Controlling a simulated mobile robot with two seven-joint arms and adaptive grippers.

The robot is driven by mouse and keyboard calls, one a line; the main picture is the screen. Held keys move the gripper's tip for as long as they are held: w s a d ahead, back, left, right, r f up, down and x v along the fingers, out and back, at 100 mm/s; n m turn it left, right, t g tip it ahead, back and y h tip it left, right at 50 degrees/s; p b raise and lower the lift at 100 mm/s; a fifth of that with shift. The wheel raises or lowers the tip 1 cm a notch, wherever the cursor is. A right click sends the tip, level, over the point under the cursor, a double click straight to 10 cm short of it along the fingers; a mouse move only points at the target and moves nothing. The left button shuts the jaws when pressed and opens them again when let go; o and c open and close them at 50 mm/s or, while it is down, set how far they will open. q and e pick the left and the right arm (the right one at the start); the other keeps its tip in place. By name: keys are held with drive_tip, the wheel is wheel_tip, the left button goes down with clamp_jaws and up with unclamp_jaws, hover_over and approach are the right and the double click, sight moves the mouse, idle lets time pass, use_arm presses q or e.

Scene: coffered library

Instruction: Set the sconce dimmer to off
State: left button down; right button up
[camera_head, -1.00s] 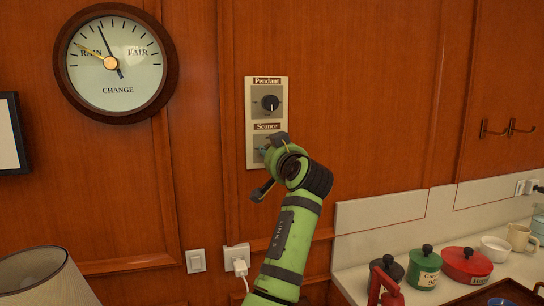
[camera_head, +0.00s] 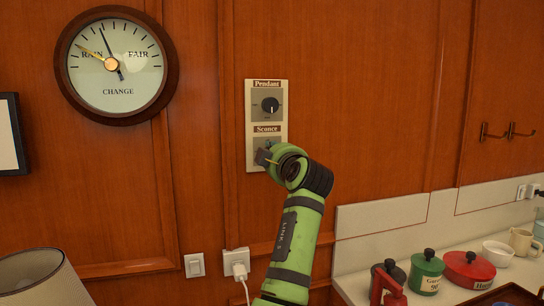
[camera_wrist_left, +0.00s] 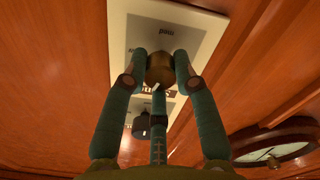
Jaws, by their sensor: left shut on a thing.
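The cream dimmer plate (camera_head: 249,138) is on the wood wall, with a Sconce label (camera_head: 267,129) on its lower half. The sconce knob is mostly hidden by my left gripper (camera_head: 265,157) in the head view. In the left wrist view the brass-coloured sconce knob (camera_wrist_left: 160,68) sits between the teal fingers of my left gripper (camera_wrist_left: 160,75), which is shut on it. A pale pointer mark shows at the knob's lower edge, beside the middle finger. Small upside-down lettering is on the plate past the knob. My right gripper is in neither view.
The black Pendant knob (camera_head: 270,104) is just above, close to the gripper. A round barometer (camera_head: 117,65) hangs at left. A light switch (camera_head: 195,264) and a plugged socket (camera_head: 236,262) are below. A counter with pots (camera_head: 469,269) is at right.

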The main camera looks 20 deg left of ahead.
use_arm(q)
drive_tip(key=shift+r+n, duration=0.1)
drive_tip(key=shift+n, duration=1.5)
drive_tip(key=c, duration=1)
unclamp_jaws()
drive_tip(key=v, duration=1.2)
